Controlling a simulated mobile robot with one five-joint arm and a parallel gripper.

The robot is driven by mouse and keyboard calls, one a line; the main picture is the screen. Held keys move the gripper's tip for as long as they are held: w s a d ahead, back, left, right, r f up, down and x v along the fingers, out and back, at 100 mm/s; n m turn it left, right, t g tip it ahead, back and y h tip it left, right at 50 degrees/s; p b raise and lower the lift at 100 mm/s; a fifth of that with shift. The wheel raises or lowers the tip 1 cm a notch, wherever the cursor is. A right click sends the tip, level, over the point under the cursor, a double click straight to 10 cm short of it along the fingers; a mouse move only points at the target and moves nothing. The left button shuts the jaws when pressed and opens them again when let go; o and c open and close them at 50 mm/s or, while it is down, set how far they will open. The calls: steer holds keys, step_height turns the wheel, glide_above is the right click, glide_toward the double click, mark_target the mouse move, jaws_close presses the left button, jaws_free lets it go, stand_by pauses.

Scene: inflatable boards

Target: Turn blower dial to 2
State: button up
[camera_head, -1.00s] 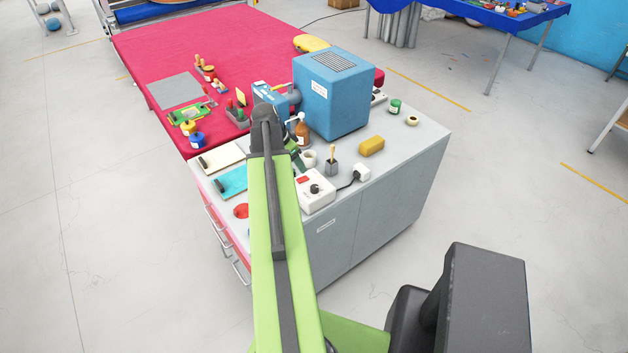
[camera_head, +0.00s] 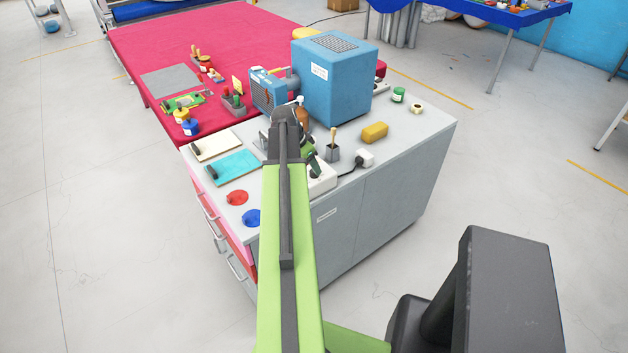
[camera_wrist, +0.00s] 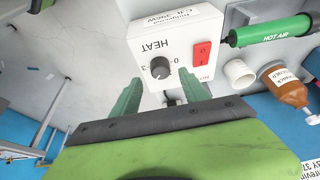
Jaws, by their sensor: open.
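A white control box (camera_wrist: 175,40) fills the top middle of the wrist view, printed HEAT. It carries a round black dial (camera_wrist: 160,68) and a red switch (camera_wrist: 202,54). Small marks surround the dial, but I cannot tell its setting. In the head view, part of the white box (camera_head: 322,181) shows beside my arm, which hides the dial. My gripper (camera_wrist: 159,78) is open, its two green fingers apart at the lower edge of the box, with the dial between and just beyond the tips in the picture. I cannot tell whether they touch anything.
A green hot air tool (camera_wrist: 270,31), a white cup (camera_wrist: 239,74) and a brown bottle (camera_wrist: 286,86) lie to the right in the wrist view. A blue machine (camera_head: 334,84) and a yellow block (camera_head: 375,132) stand on the grey cabinet (camera_head: 410,150).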

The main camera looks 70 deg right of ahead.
steer(key=b+x, duration=0.2)
steer(key=x, duration=0.1)
steer(key=shift+d+f, duration=0.1)
steer(key=shift+f, duration=0.2)
steer(key=shift+s, duration=0.1)
steer(key=shift+r, duration=0.1)
jaws_close()
